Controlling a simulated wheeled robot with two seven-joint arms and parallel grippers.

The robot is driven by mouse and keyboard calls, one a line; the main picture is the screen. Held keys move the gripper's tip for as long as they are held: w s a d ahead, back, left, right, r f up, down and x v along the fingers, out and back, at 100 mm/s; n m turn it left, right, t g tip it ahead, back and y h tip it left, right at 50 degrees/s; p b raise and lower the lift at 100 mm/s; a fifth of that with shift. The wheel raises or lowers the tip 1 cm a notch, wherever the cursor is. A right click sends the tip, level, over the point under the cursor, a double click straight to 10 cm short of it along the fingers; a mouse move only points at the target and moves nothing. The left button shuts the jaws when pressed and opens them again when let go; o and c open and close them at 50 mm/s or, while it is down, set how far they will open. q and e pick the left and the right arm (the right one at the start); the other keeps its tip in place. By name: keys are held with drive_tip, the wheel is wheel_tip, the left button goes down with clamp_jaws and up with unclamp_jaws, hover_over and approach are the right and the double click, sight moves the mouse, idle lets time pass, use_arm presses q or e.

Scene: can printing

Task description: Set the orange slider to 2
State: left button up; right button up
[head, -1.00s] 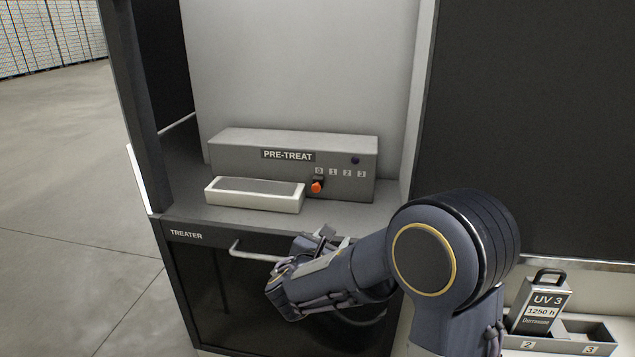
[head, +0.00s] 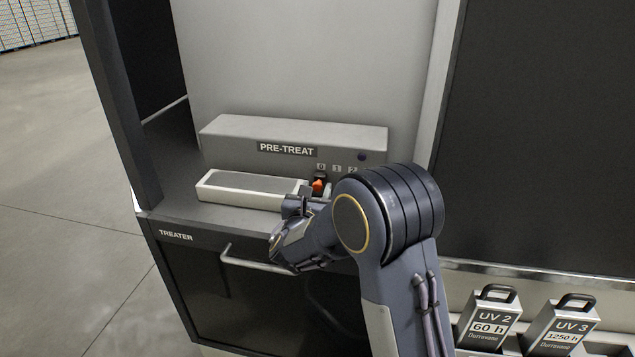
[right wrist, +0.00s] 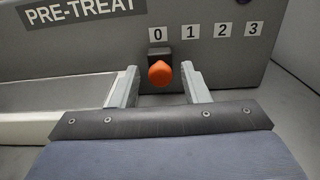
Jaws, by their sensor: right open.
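The orange slider (head: 318,186) is on the front of the grey PRE-TREAT box (head: 225,137), under the label 0. In the right wrist view the orange slider (right wrist: 160,73) sits below the 0, with labels 1, 2 and 3 to its right. My right gripper (head: 308,190) is open in front of the box. In the right wrist view its two fingers (right wrist: 160,85) stand on either side of the slider, with gaps to the knob. In the head view my arm hides the label 3. My left gripper is not in view.
A white tray (head: 240,198) with a grey top lies left of the slider, close to my right gripper. A bar handle (head: 255,262) is on the TREATER front below. UV 2 (head: 489,318) and UV 3 (head: 565,325) cartridges stand at the lower right.

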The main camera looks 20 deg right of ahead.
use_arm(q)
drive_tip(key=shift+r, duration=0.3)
use_arm(e)
drive_tip(key=shift+x, duration=0.95)
drive_tip(key=shift+c, duration=0.4)
